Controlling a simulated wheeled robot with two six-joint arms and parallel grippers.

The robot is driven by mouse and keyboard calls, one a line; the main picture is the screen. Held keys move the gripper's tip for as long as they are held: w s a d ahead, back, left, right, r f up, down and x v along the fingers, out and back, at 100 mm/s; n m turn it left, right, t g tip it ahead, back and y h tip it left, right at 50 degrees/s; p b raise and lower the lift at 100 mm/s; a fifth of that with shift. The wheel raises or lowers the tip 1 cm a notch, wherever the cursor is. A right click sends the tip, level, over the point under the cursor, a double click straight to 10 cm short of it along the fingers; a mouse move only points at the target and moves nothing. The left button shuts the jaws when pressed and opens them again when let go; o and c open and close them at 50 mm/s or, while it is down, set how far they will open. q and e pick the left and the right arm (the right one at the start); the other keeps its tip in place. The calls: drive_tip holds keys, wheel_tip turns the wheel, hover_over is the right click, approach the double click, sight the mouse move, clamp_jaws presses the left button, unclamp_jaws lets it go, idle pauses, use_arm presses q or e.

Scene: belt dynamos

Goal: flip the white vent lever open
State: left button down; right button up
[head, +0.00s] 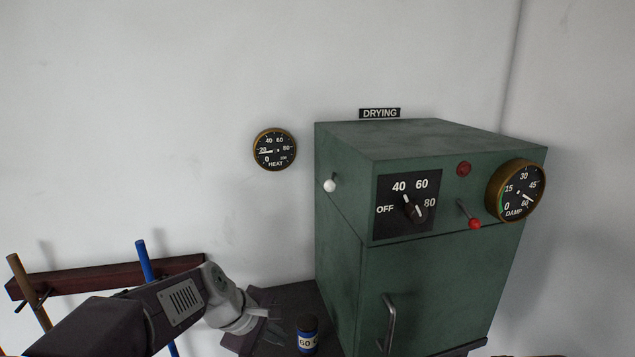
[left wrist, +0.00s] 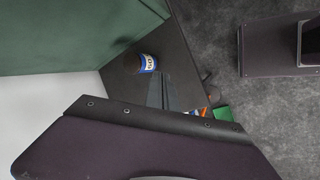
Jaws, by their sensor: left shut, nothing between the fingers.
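The white vent lever (head: 330,186) is on the left side wall of the green drying cabinet (head: 345,250), near its top. Its white ball knob sits at the lower end of a short stalk. My left gripper (head: 272,325) is low and to the left of the cabinet, well below the lever and apart from it. Its fingers are shut and empty; they also show in the left wrist view (left wrist: 162,93). The lever is not visible in the left wrist view. My right gripper is not in view.
A dark stand (head: 290,296) with a blue-labelled bottle (head: 307,335) is close to my left gripper. The cabinet front has a dial (head: 410,208), a red-knobbed lever (head: 474,223) and a door handle (head: 389,322). A rack (head: 100,275) holds coloured rods at left.

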use_arm(q)
drive_tip(key=w+r+n+t+h+p, duration=0.1)
drive_tip(key=w+r+n+t+p, duration=0.1)
drive_tip(key=r, duration=1.2)
drive_tip(key=w+r+n+t+h+p, duration=0.1)
drive_tip(key=w+r, duration=0.6)
drive_tip(key=r, duration=0.8)
drive_tip(key=n+t+p, duration=0.1)
drive_tip(key=t+p, duration=0.1)
drive_tip(key=shift+w+t+h+p, duration=0.2)
drive_tip(key=shift+t+h+p, duration=0.1)
drive_tip(key=shift+t, duration=0.1)
